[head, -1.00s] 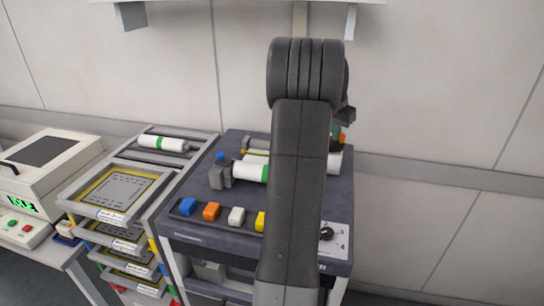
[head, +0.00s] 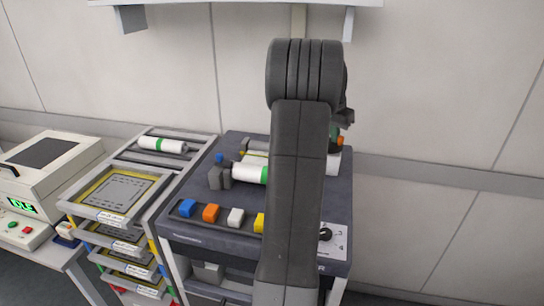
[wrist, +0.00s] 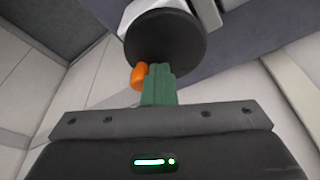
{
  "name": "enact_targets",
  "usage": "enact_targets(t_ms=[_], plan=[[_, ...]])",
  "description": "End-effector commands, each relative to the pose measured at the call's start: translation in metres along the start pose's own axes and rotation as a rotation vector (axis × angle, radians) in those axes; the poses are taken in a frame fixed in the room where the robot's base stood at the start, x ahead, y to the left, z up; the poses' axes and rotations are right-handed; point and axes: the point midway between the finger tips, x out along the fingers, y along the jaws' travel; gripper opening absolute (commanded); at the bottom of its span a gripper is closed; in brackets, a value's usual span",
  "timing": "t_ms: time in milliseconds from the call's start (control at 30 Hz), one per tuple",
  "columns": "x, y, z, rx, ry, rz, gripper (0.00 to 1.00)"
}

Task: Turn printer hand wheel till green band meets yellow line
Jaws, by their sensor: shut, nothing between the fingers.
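The printer (head: 205,243) is a dark unit in the middle of the head view, partly hidden behind my arm. Its white roller has a green band (head: 264,174) just left of my arm. A thin yellow strip (head: 250,153) shows behind the roller. In the wrist view the hand wheel is a dark disc (wrist: 165,42) with an orange knob (wrist: 138,76) at its lower left. My gripper (wrist: 159,68) has green fingers, shut and empty, overlapping the wheel's lower edge beside the knob. Whether they touch is unclear. In the head view the orange knob (head: 340,140) shows right of my arm; the wheel's face is hidden.
Blue, orange, white and yellow blocks (head: 211,213) line the printer's front, with a black dial (head: 326,234) at right. A rack of trays (head: 70,197) holding another white roller (head: 162,145) stands left, beside a device with a green display (head: 22,206). A shelf (head: 180,3) hangs above.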

Motion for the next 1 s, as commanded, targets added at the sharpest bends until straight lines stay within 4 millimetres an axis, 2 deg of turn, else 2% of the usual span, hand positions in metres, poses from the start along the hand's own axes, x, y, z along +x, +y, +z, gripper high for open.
enact_targets(t_ms=[33, 267, 800, 1000], plan=[[0.012, 0.007, 0.002, 0.005, -0.017, 0.018, 0.00], [0.010, 0.007, 0.002, 0.006, -0.016, 0.016, 0.00], [-0.045, 0.004, -0.013, 0.006, -0.004, 0.006, 0.00], [-0.060, 0.003, -0.017, 0.004, -0.006, 0.005, 0.00]])
